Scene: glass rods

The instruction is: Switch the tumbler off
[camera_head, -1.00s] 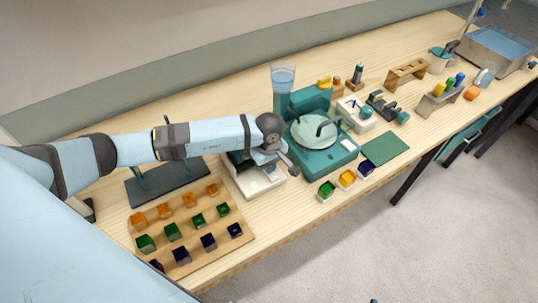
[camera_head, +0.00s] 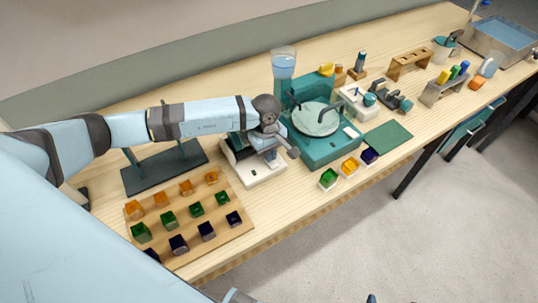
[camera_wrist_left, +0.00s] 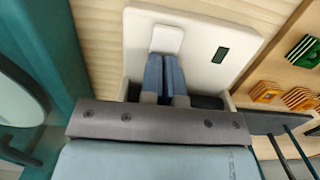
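The tumbler appears to be the white machine (camera_head: 262,176) with a dark part at its back, at the middle of the bench in the head view. In the left wrist view its white base (camera_wrist_left: 205,30) carries a raised white pad (camera_wrist_left: 167,38) and a small dark green rectangle (camera_wrist_left: 220,55). My left gripper (camera_head: 270,156) is over this base. In the wrist view its two blue fingers (camera_wrist_left: 164,58) lie side by side, shut with nothing between them. Their tips are at the edge of the pad; I cannot tell whether they touch it. My right gripper is not recognisable in view.
A teal machine (camera_head: 325,152) with a round plate stands close on the right. A wooden tray (camera_head: 190,219) of coloured cubes and a dark stand (camera_head: 165,172) are on the left. Small cube bins (camera_head: 329,179) sit at the front edge. A green mat (camera_head: 388,137) lies farther right.

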